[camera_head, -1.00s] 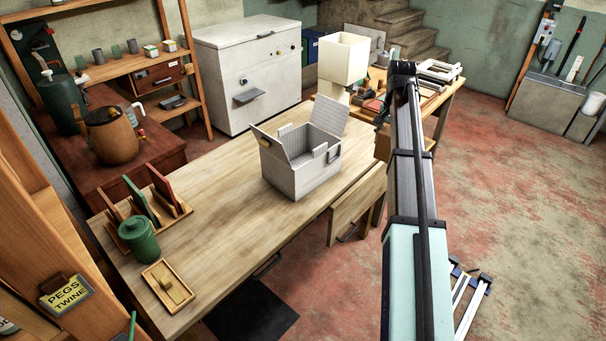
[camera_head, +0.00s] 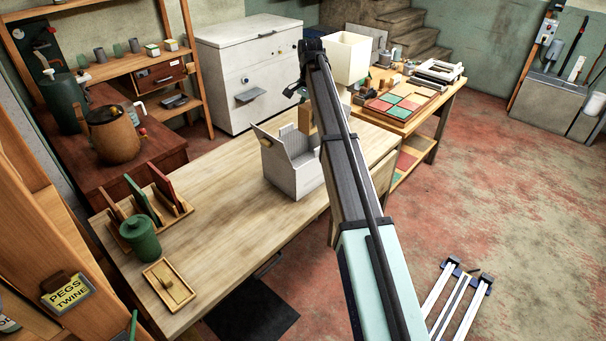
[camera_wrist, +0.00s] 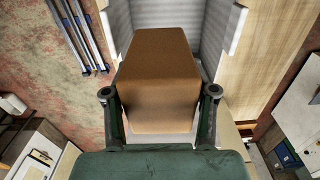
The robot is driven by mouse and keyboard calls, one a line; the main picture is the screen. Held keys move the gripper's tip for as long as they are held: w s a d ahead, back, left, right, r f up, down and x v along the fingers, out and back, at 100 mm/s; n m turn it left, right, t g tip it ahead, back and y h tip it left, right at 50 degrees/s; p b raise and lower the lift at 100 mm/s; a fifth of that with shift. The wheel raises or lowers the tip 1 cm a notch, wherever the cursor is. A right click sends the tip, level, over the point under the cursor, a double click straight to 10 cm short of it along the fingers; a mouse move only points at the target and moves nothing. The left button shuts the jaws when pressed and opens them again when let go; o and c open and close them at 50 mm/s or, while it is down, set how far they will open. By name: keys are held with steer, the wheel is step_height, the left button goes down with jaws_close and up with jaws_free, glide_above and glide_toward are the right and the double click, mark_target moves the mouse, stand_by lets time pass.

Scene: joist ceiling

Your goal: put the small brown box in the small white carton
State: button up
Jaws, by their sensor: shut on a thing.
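The small brown box (camera_wrist: 158,75) is held between the two fingers of my gripper (camera_wrist: 160,98) in the wrist view. The small white carton (camera_head: 287,176) stands on the wooden table with its flaps open. In the wrist view the carton's grey inner walls (camera_wrist: 203,32) show behind the brown box, so the box appears over the carton's opening. In the head view my arm hides the carton's right side, and a brown patch of the box (camera_head: 304,119) shows beside the arm, above the carton. I cannot tell the exact height gap.
The wooden table (camera_head: 225,215) is clear around the carton's front left. A green jar (camera_head: 140,238), a rack with upright boards (camera_head: 165,203) and a small wooden tray (camera_head: 168,286) stand at its left end.

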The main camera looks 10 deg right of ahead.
steer(key=shift+w+a, duration=0.45)
steer(key=shift+a, duration=0.4)
steer(key=shift+a+f, duration=0.15)
steer(key=shift+f, duration=0.2)
step_height(320, 180, down, 19)
steer(key=p, duration=0.4)
steer(key=shift+f, duration=0.1)
steer(key=shift+f, duration=0.1)
steer(key=o, duration=1.3)
steer(key=shift+o, duration=0.2)
step_height(320, 180, up, 12)
steer(key=b, duration=0.3)
